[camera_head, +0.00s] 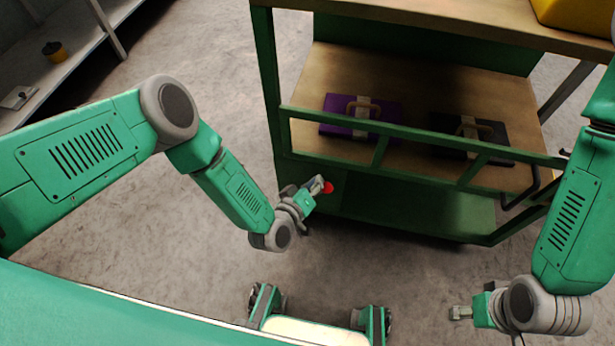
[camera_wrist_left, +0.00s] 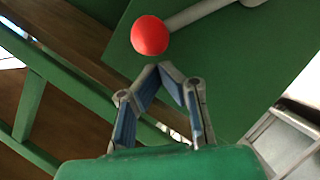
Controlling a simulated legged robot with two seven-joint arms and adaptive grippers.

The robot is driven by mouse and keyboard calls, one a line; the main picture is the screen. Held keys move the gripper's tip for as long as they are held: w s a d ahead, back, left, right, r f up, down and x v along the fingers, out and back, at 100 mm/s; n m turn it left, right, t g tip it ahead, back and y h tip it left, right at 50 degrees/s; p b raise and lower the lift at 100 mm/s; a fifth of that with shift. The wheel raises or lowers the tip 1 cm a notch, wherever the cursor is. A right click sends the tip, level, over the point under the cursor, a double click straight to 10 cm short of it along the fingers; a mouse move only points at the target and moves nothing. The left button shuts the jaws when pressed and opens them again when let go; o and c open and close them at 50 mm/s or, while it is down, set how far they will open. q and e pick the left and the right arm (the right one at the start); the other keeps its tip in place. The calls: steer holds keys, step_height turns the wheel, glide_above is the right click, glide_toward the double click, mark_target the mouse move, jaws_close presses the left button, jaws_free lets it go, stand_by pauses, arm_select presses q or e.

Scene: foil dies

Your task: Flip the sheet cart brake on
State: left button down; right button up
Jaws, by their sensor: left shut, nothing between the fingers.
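The green sheet cart (camera_head: 420,205) stands ahead with wooden shelves. Its brake lever has a red ball knob (camera_head: 328,187) low on the cart's near left side. In the left wrist view the red knob (camera_wrist_left: 150,35) sits on a grey rod (camera_wrist_left: 195,14) that runs up to the right across a green panel. My left gripper (camera_head: 318,185) is right beside the knob. In the wrist view its fingertips (camera_wrist_left: 165,68) are together and empty, just below the knob; whether they touch it I cannot tell. My right gripper (camera_head: 462,312) is low at the right, away from the cart.
A purple case (camera_head: 335,128) and a black case (camera_head: 490,135) lie on the cart's shelf behind a green rail (camera_head: 400,130). A yellow object (camera_head: 575,15) is on top. A side shelf (camera_head: 75,62) stands far left. The floor between is clear.

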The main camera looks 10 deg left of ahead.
arm_select(q)
steer(key=shift+d+f, duration=0.2)
steer(key=shift+d, duration=0.35)
steer(key=shift+s+d, duration=0.15)
